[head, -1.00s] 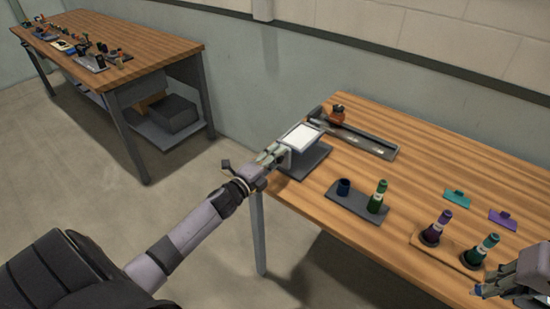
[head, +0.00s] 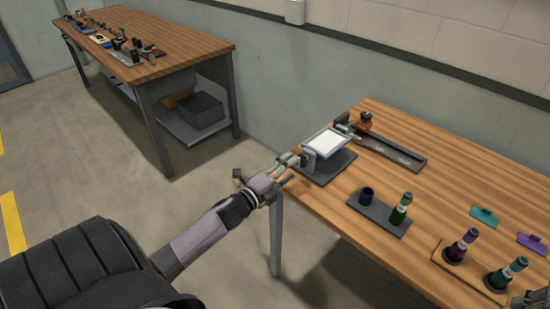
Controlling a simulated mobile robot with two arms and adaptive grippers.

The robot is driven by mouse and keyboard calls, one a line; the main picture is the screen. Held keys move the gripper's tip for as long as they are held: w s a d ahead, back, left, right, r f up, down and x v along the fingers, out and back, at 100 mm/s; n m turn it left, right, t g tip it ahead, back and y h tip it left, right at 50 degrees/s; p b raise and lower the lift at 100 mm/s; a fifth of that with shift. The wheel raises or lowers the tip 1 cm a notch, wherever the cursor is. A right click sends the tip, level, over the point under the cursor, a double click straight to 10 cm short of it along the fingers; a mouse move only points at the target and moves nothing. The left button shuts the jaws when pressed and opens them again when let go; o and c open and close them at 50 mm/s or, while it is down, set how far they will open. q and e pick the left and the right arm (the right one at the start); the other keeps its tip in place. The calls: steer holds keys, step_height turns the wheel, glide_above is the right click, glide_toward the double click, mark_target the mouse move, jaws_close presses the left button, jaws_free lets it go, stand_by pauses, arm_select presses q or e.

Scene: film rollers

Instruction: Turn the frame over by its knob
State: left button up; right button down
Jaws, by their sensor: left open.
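The frame (head: 325,142) is a pale, nearly square panel on a dark base (head: 338,169) at the table's left corner. It sits slightly tilted on its stand. Its knob is not clearly visible; a small part shows at the frame's near left side, by my fingers. My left gripper (head: 290,165) is open, just left of the frame and its stand, with its fingertips pointing towards that side. I cannot tell whether they touch it. My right gripper (head: 535,299) shows only as a small piece at the bottom right edge, and its fingers cannot be made out.
A long dark tray (head: 395,152) with an orange-brown roller (head: 363,122) at its end lies behind the frame. A dark holder (head: 378,214) carries a blue cup and a green bottle. Purple and green bottles stand further right. Another workbench (head: 150,62) stands at the back left.

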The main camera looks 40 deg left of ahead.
arm_select(q)
steer(key=s, duration=0.7)
steer(key=shift+a, duration=0.3)
steer(key=shift+s, duration=0.1)
steer(key=s+d+f+n+g+y, duration=0.1)
steer(key=s+f+n+g, duration=0.25)
steer(key=f, duration=0.75)
steer(key=s+d+f+n+g+y, duration=0.1)
steer(key=s+f+n+g, duration=0.3)
steer(key=f, duration=0.7)
steer(key=s+d+f+n+g, duration=0.1)
steer(key=s+f+n, duration=0.35)
steer(key=f, duration=0.75)
steer(key=s+d+f+n+g, duration=0.1)
steer(key=s+d+f, duration=0.3)
steer(key=s, duration=0.5)
steer(key=s+d+f+n+g, duration=0.2)
steer(key=s+d+f+g, duration=0.2)
steer(key=s+f, duration=0.3)
steer(key=s+d+f+n+g, duration=0.1)
steer(key=s+d+f+g, duration=0.2)
steer(key=s, duration=0.9)
step_height(320, 180, down, 2)
steer(key=shift+s+d+f+n+h, duration=0.3)
steer(key=shift+d+h, duration=0.1)
steer(key=shift+d, duration=0.3)
steer(key=shift+g, duration=0.25)
